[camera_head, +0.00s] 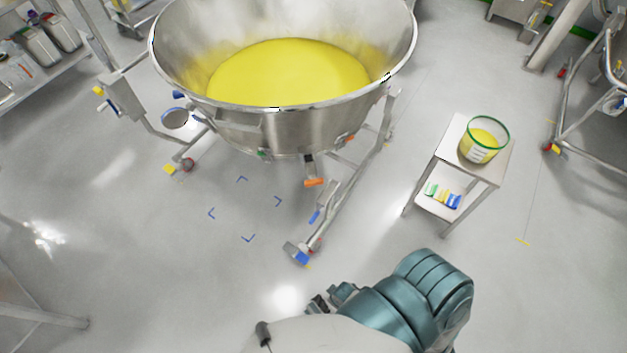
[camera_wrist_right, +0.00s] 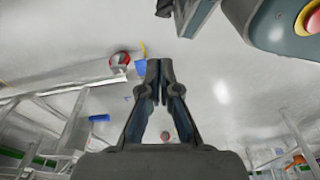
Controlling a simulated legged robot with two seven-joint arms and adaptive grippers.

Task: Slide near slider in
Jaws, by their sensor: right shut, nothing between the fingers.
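A metal slider with an orange grip (camera_head: 313,182) sticks out below the front of the large steel bowl (camera_head: 240,133), which holds yellow powder. A second orange piece (camera_head: 348,138) shows under the bowl's right side, and a small green piece (camera_head: 263,154) under its front; I cannot tell whether these are sliders. My right gripper (camera_head: 319,304) is low in front of the bowl's stand, apart from the orange grip. In the right wrist view its fingers (camera_wrist_right: 159,63) meet at the tips, with nothing between them. My left gripper is not in view.
The bowl's wheeled stand has a front leg ending at a blue-pedalled caster (camera_head: 298,254), near my right gripper. A small side table (camera_head: 480,168) with a green-rimmed container (camera_head: 484,139) stands at the right. Blue corner marks (camera_head: 248,238) lie on open floor at the left.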

